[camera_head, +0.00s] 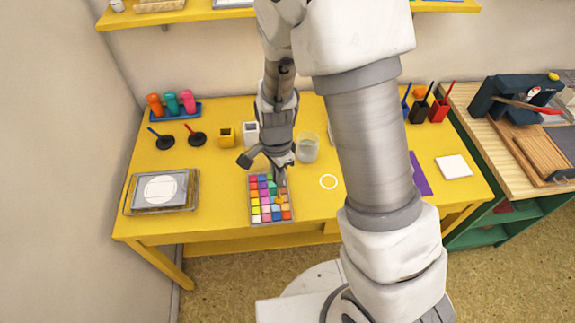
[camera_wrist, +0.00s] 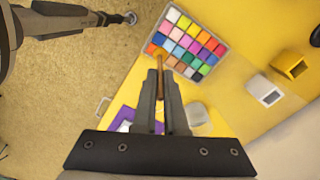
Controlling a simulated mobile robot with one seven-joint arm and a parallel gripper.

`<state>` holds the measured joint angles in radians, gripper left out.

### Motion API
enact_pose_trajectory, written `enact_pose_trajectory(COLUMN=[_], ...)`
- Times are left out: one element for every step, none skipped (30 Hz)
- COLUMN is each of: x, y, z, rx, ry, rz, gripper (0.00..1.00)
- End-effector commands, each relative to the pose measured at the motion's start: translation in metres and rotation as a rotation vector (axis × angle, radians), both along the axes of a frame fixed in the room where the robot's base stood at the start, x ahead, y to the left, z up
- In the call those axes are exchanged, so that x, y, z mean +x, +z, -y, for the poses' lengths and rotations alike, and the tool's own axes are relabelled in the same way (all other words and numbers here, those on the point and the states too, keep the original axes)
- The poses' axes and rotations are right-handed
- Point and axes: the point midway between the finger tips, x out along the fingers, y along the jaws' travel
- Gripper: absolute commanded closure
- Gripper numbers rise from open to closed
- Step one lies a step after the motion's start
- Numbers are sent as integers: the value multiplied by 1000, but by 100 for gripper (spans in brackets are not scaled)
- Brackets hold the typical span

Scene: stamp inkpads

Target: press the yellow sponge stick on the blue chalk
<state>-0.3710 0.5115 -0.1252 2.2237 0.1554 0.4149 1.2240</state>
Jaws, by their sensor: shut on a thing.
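The chalk tray (camera_head: 251,213) is a grey-rimmed grid of many coloured squares on the yellow table; it also shows in the wrist view (camera_wrist: 224,56). The stick's orange-yellow tip (camera_wrist: 160,53) points toward the tray's near edge in the wrist view. Whether it touches a square cannot be told. In the head view my gripper (camera_head: 281,170) is above the tray's upper right part.
A clear glass cup (camera_head: 308,148) stands right of my gripper. A grey inkpad (camera_head: 131,204) lies at left.

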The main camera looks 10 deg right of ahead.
Motion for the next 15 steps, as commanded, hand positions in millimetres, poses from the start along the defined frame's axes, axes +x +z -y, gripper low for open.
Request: enact_pose_trajectory(x=[-3,-4,-5,-6,-7,-8,-9,-9,-9,-9,-9,-9,-9,-9,-9], y=[3,3,3,3,3,3,3,2,1,0,-1,-3,-5,-7,-10], z=[-3,-5,-7,-7,-8,-9,-9,-10,-10,-10,-10,-10,-10,-10,-10], rx=[0,-1,-1,-1,-1,-1,-1,-1,-1,-1,-1,-1,-1,-1,-1], ry=[-38,-59,-85,-101,-116,-130,-138,-145,-150,-152,-153,-154,-154,-153,-153], rz=[0,0,1,0,0,0,0,0,0,0,0,0,0,0,0], gripper=[100,100,100,100,100,100,100,100,100,100,100,100,100,100,100])
